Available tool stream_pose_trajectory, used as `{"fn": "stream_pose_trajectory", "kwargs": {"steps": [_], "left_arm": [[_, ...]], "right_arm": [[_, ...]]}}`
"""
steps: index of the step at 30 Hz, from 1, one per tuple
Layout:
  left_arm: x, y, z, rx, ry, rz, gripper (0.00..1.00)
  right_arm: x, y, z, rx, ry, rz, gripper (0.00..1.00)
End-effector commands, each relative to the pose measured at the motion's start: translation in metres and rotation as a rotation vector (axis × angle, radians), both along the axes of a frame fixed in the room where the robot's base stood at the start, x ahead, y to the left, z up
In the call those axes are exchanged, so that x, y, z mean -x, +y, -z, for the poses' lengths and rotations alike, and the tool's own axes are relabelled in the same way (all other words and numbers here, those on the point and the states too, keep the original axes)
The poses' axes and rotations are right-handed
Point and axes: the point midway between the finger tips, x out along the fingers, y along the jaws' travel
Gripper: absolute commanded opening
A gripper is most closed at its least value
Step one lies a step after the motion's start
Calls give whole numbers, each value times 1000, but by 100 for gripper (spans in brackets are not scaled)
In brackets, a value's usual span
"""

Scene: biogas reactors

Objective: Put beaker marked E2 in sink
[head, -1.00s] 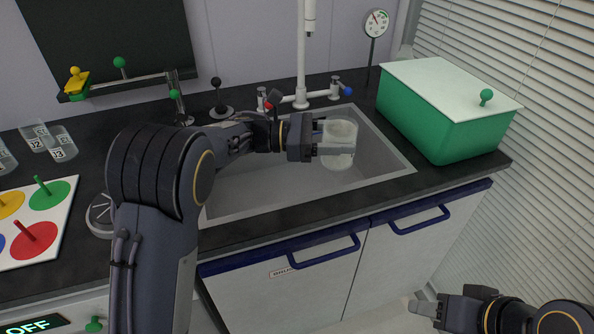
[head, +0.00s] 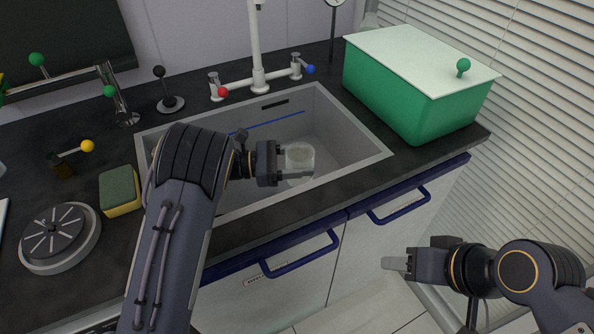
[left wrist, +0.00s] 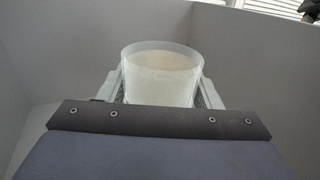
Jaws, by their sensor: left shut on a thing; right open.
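A clear beaker (head: 299,156) with pale contents is held by my left gripper (head: 292,163), over or inside the sink (head: 375,148). In the left wrist view the beaker (left wrist: 160,75) stands upright between the two fingers, with grey sink walls around it. No marking on the beaker can be read. Whether its base touches the sink floor is hidden. The left part of the sink is behind my left arm. My right gripper (head: 396,263) is open and empty, in front of the cabinet at the lower right.
A white tap (head: 258,75) with red and blue knobs stands behind the sink. A green box with a white lid (head: 430,85) sits to the right. A sponge (head: 120,191) and a round metal plate (head: 58,238) lie left of the sink. Blue-handled cabinets (head: 300,255) are below.

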Motion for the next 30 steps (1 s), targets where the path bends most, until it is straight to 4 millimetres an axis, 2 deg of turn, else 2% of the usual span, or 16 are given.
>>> {"fn": "stream_pose_trajectory", "kwargs": {"steps": [7, 20, 21, 26, 30], "left_arm": [[0, 1, 33, -1, 2, 0, 15], [0, 0, 38, 1, -1, 0, 15], [0, 0, 37, 1, -1, 0, 61], [0, 0, 37, 0, 0, 0, 80], [0, 0, 37, 0, 0, 0, 80]], "right_arm": [[0, 0, 2, 0, 0, 0, 46], [0, 0, 9, 0, 0, 0, 46], [0, 0, 8, 0, 0, 0, 46], [0, 0, 7, 0, 0, 0, 46], [0, 0, 7, 0, 0, 0, 46]]}}
